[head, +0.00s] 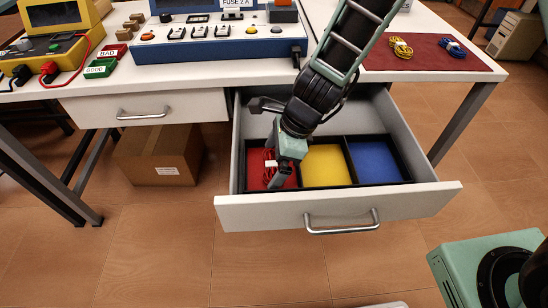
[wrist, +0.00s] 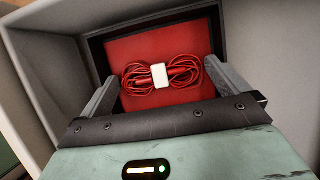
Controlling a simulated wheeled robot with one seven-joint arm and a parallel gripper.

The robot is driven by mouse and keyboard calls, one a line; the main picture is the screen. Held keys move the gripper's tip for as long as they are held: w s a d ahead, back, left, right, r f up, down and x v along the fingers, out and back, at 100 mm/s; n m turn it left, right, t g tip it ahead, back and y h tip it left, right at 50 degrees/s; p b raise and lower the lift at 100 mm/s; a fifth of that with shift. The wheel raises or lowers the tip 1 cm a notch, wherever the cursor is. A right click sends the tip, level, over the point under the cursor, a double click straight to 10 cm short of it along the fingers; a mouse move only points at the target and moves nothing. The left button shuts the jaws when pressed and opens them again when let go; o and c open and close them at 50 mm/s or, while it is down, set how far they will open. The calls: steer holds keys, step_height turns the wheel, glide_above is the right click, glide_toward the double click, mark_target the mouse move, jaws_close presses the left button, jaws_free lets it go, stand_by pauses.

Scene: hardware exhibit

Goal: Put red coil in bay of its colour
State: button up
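The red coil (wrist: 185,73), a bundled cable with a white band, lies in the red bay (wrist: 150,48) of the open drawer. It also shows in the head view (head: 269,158), partly hidden by my gripper (head: 277,174). My gripper reaches down into the red bay. In the wrist view its two fingers stand wide apart, one on each side of the coil, with gaps between them and the cable. I cannot tell how far the fingertips are above the bay floor.
The yellow bay (head: 326,166) and blue bay (head: 376,163) beside it are empty. The drawer front (head: 340,209) and side walls surround the bays. A yellow coil (head: 401,47) and a blue coil (head: 452,47) lie on a dark red mat (head: 430,64) on the table.

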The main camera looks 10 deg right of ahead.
steer(key=shift+r, duration=0.15)
steer(key=shift+d+r+p, duration=0.1)
steer(key=shift+r+p, duration=0.25)
steer(key=shift+r, duration=0.05)
steer(key=p+v, duration=0.4)
steer(key=v, duration=0.7)
steer(key=s+d+r+n+h, duration=0.2)
steer(key=s+n, duration=0.6)
steer(key=n, duration=0.5)
steer(key=s+d+r+n+h, duration=0.1)
steer(key=s+d+r+n, duration=0.2)
steer(key=s+r+n, duration=0.4)
steer(key=s+n, duration=0.2)
steer(key=n, duration=0.4)
steer(key=shift+s+d+h, duration=0.25)
steer(key=shift+d+h, duration=0.15)
steer(key=shift+r, duration=0.1)
